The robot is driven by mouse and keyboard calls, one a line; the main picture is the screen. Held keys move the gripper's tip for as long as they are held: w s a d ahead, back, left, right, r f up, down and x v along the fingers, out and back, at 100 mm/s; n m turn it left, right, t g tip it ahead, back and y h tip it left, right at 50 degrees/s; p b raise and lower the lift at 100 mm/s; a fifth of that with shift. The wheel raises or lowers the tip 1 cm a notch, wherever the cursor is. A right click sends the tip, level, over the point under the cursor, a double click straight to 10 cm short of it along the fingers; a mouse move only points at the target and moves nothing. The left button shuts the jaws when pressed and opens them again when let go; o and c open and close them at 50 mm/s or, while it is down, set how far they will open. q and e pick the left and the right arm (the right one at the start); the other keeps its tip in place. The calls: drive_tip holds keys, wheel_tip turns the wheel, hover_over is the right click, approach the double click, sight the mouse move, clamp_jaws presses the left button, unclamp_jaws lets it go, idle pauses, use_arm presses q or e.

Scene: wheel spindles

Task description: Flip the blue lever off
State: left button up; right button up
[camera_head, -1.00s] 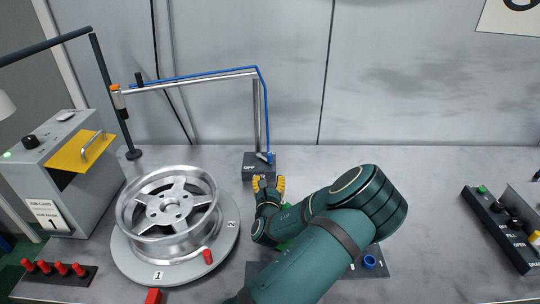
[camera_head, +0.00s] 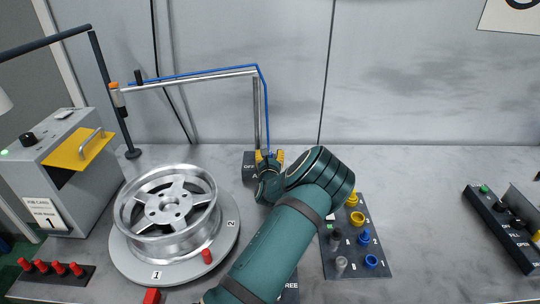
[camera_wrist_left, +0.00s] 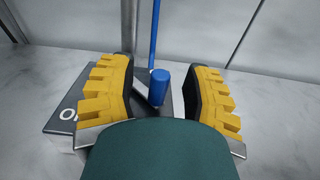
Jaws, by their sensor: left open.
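The blue lever (camera_wrist_left: 159,87) stands on a dark switch box (camera_wrist_left: 70,118) at the foot of the metal post. In the left wrist view it lies between the two yellow fingers of my left gripper (camera_wrist_left: 163,92), with a gap on each side. The letter O shows at the left of the box; the rest of that label is hidden. In the head view my left gripper (camera_head: 269,156) is open at the box (camera_head: 249,167) and covers most of the lever. My right gripper is not in view.
A wheel (camera_head: 167,205) sits on a round turntable (camera_head: 128,258) to the left. A dark board (camera_head: 375,225) with yellow, blue and grey parts lies right of my arm. A blue hose (camera_head: 266,110) runs up the post. The table's right middle is clear.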

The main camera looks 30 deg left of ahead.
use_arm(q)
drive_tip(key=shift+w+a, duration=0.15)
drive_tip(key=shift+w, duration=0.15)
drive_tip(key=shift+o, duration=0.2)
clamp_jaws()
drive_tip(key=shift+s+a+m+t+h, duration=0.15)
drive_tip(key=shift+s+m+t+h, duration=0.15)
drive_tip(key=shift+m+h, duration=0.25)
drive_tip(key=shift+s+a+m+t+h, duration=0.2)
drive_tip(key=shift+m+t+h, duration=0.1)
drive_tip(key=shift+m+h, duration=0.25)
drive_tip(key=shift+s+a+m+t+h+b, duration=0.1)
drive_tip(key=shift+s+m+t+h+b, duration=0.2)
drive_tip(key=shift+h, duration=0.45)
drive_tip(key=shift+s+a+m+t+h+b, duration=0.1)
drive_tip(key=shift+m+h+b, duration=0.15)
drive_tip(key=shift+m+h, duration=0.35)
drive_tip(key=shift+s+m+t+h+b, duration=0.2)
drive_tip(key=shift+m+h+b, duration=0.1)
drive_tip(key=shift+h, duration=0.55)
drive_tip(key=shift+c, duration=0.2)
unclamp_jaws()
